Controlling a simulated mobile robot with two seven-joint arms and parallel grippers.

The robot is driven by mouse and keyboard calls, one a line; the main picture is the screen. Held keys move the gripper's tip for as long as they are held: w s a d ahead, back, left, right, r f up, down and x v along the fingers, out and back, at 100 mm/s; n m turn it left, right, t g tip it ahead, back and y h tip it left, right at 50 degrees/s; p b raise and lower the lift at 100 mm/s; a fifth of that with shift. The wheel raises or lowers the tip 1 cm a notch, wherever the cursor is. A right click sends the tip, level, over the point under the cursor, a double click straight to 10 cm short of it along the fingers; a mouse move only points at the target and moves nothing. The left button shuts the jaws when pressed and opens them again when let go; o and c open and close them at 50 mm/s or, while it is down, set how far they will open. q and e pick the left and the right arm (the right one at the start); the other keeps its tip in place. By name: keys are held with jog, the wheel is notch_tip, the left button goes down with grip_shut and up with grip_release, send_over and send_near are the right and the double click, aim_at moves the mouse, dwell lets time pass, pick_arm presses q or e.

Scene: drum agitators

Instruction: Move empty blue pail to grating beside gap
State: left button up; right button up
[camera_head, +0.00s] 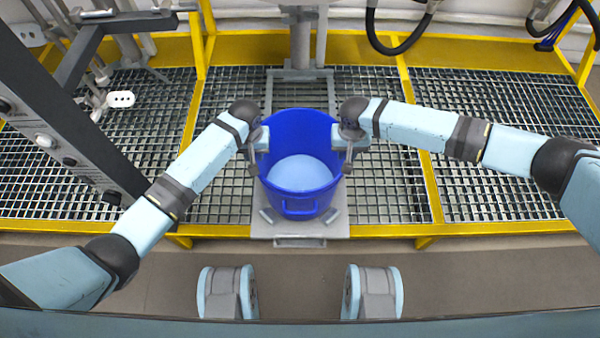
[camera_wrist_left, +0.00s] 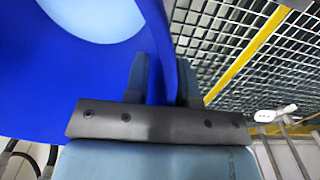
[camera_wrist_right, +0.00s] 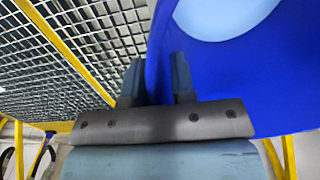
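The blue pail (camera_head: 300,120) is upright at the middle of the head view, with a small handle on its front side and a pale blue round area inside at the bottom. My left gripper (camera_head: 257,140) is at its left rim, and the pail wall passes between the fingers in the left wrist view (camera_wrist_left: 163,80). My right gripper (camera_head: 346,138) is at its right rim, with the wall between its fingers in the right wrist view (camera_wrist_right: 158,82). Both look shut on the wall. The pail's underside is hidden, so I cannot tell whether it touches the grey plate (camera_head: 299,230).
Metal grating with yellow edging spreads left (camera_head: 150,130) and right (camera_head: 510,110), mostly bare. A grey column (camera_head: 300,40) stands behind the pail. A dark control panel (camera_head: 65,125) slants at the left. Black hoses (camera_head: 405,40) hang at the back right.

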pick_arm(q)
grip_shut()
pick_arm(e)
grip_shut()
pick_arm(q)
jog(key=shift+r, duration=0.1)
pick_arm(e)
jog(key=shift+r, duration=0.1)
dwell(0.8)
